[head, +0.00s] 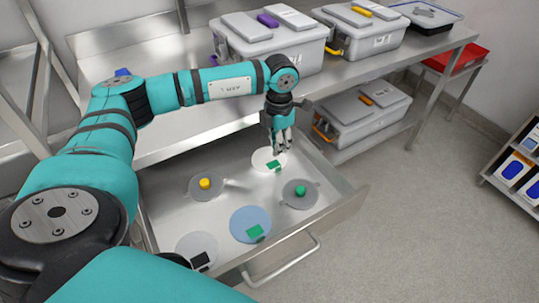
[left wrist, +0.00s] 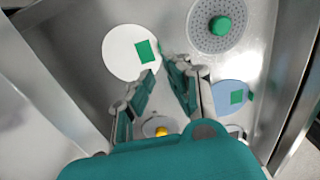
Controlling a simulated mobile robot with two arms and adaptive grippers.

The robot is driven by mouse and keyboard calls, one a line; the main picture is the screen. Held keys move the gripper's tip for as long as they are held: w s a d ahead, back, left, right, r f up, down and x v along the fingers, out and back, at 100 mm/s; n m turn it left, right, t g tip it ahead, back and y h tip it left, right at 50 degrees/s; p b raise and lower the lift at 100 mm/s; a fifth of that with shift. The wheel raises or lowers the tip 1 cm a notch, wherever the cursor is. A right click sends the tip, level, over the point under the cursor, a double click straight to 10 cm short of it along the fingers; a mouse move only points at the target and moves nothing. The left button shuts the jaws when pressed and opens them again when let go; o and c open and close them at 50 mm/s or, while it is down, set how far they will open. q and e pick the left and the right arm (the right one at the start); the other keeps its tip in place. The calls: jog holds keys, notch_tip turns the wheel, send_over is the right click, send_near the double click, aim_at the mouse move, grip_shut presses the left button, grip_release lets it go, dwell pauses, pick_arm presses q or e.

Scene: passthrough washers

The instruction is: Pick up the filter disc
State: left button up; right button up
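Several flat discs lie in an open metal drawer, and I cannot tell for sure which one the task calls the filter disc. A white disc with a green square (head: 262,157) lies nearest my left gripper (head: 281,150); it also shows in the left wrist view (left wrist: 122,50). The left gripper points down over that disc's right side, fingers apart and nothing between them. Whether the tips touch the disc is unclear. A grey perforated disc with a green knob (head: 300,201) and a blue disc with a green square (head: 244,220) lie nearer the drawer front. My right gripper is out of view.
A grey disc with a yellow knob (head: 206,193) and a pale disc with a black square (head: 192,245) share the drawer (head: 345,203). The drawer walls surround them. Lidded bins (head: 272,45) stand on the bench above, and another bin (head: 358,117) sits on the lower shelf.

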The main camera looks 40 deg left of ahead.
aim_at(279, 167)
pick_arm(q)
notch_tip(279, 167, down, 9)
jog(key=shift+w+d+f+p, duration=0.1)
jog(key=shift+w+d+p, duration=0.05)
jog(key=shift+p, duration=0.45)
grip_shut()
